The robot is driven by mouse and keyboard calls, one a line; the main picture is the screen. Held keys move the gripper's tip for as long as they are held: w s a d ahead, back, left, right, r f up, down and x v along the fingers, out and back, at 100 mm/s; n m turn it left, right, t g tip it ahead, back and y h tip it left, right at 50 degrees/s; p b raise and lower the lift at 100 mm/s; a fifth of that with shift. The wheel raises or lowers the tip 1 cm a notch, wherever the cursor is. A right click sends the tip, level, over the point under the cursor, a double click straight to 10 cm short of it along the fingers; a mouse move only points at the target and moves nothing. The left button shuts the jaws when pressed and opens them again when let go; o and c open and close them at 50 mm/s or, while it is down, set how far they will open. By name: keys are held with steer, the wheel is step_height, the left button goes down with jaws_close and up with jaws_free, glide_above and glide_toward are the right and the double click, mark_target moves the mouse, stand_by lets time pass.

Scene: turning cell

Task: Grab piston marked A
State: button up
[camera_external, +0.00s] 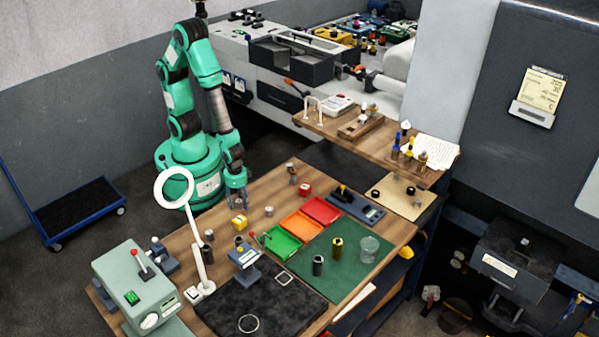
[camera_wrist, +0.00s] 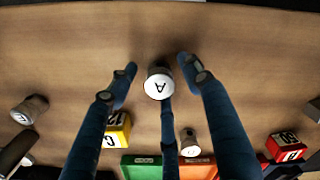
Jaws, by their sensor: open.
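The piston marked A (camera_wrist: 159,84) stands upright on the wooden table in the wrist view, with a black letter A on its white top. My gripper (camera_wrist: 157,66) is open above the table, with two fingers on either side of the piston and a third finger below it in the picture. The fingers do not appear closed on it. In the external view my gripper (camera_external: 237,196) hangs low over the table's back left edge. There the piston marked A is hidden or too small to tell behind the fingers.
A yellow cube (camera_wrist: 118,129) and another piston (camera_wrist: 190,143) stand nearby. A further piston (camera_wrist: 30,109) is at left, a red cube (camera_wrist: 287,147) at right. Green (camera_external: 281,243), orange (camera_external: 301,225) and red (camera_external: 322,210) trays lie beyond. A white ring lamp (camera_external: 174,187) rises at the left.

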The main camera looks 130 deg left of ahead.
stand_by(0.4)
jaws_close()
steer(key=shift+r, duration=0.15)
steer(key=shift+r, duration=0.55)
steer(key=shift+s+r, duration=0.25)
steer(key=shift+r, duration=0.35)
steer(key=shift+s+r, duration=0.25)
steer(key=shift+r, duration=0.3)
steer(key=s+r+p, duration=0.1)
steer(key=s, duration=1.4)
steer(key=shift+r, duration=0.15)
steer(key=shift+d, duration=0.1)
